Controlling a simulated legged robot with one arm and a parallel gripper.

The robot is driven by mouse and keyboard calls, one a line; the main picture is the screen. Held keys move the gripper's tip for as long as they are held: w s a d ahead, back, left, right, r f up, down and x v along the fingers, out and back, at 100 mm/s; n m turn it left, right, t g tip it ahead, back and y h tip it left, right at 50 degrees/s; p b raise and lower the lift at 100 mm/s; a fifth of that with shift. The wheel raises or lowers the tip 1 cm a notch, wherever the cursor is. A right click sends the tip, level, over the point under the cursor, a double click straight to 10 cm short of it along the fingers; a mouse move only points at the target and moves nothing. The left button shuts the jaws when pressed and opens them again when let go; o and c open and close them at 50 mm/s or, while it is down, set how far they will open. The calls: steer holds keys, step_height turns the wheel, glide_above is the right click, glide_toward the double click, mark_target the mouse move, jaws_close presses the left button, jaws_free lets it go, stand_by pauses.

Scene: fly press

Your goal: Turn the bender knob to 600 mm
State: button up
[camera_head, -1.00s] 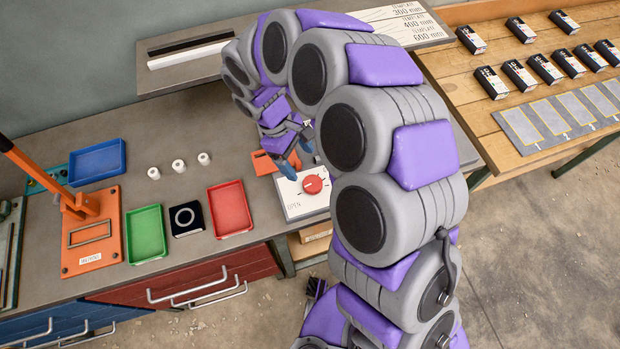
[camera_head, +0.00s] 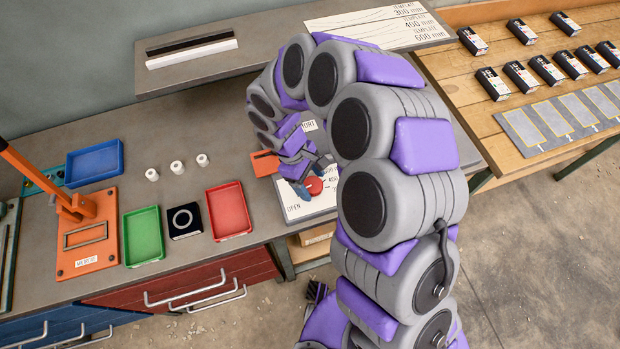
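The red bender knob (camera_head: 314,186) sits on a white dial plate (camera_head: 294,212) at the front right of the bench. The plate has OPEN printed at its lower left and number marks on its right side, partly hidden by my arm. My gripper (camera_head: 309,176) is right at the knob, over its upper left side. Its blue fingers look spread apart, and part of the knob shows red beside them. I cannot tell whether the fingers touch the knob. The knob's pointer is hidden.
An orange block (camera_head: 264,163) lies just left of my gripper. A red tray (camera_head: 229,210), a green tray (camera_head: 143,236) and a blue tray (camera_head: 95,163) lie further left. A template board (camera_head: 378,28) rests on the raised shelf. My arm covers the bench's right part.

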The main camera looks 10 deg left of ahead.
steer(key=c, duration=0.9)
